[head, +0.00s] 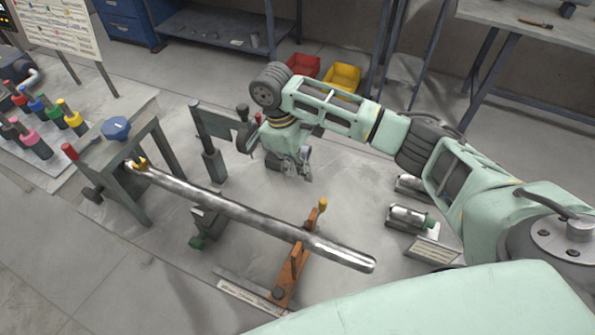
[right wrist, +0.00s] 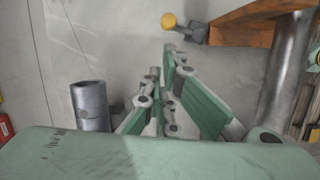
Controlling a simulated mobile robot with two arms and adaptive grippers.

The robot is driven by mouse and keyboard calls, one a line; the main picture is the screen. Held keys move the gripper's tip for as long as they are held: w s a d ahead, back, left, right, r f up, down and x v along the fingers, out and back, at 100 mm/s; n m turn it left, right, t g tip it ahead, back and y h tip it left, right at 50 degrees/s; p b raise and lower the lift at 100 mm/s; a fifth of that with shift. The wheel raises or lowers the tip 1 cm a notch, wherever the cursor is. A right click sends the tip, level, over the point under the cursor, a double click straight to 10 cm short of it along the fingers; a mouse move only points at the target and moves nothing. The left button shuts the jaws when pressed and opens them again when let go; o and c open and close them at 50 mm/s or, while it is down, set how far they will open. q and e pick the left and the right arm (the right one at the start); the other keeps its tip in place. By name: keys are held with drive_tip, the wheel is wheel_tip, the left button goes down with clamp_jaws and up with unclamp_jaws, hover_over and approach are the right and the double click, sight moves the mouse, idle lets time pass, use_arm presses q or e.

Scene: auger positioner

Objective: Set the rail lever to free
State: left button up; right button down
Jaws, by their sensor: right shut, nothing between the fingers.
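In the head view my right gripper (head: 303,170) hangs behind the long metal tube, beside a dark upright post. It is shut and empty. In the right wrist view its shut fingers (right wrist: 168,52) point up the picture, just below a yellow ball knob (right wrist: 168,20) on a short dark lever. That lever joins an orange bar (right wrist: 255,22); fingers and knob look apart. In the head view an orange stand (head: 290,268) under the tube has a yellow-knobbed lever (head: 323,203). I cannot tell for sure which handle is the rail lever. My left gripper is out of view.
The tube (head: 240,212) runs from the bench frame at left to the orange stand. A red-knobbed lever (head: 69,152) and a blue knob (head: 116,128) are on the bench at left. Red (head: 303,65) and yellow (head: 341,77) bins stand behind. Floor between is mostly clear.

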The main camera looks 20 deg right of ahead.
drive_tip(key=p+x, duration=0.1)
drive_tip(key=x, duration=0.7)
drive_tip(key=shift+p, duration=0.3)
drive_tip(key=shift+s+d+m, duration=0.1)
drive_tip(key=shift+d+m, duration=0.05)
drive_tip(key=shift+m, duration=0.15)
drive_tip(key=shift+d, duration=0.1)
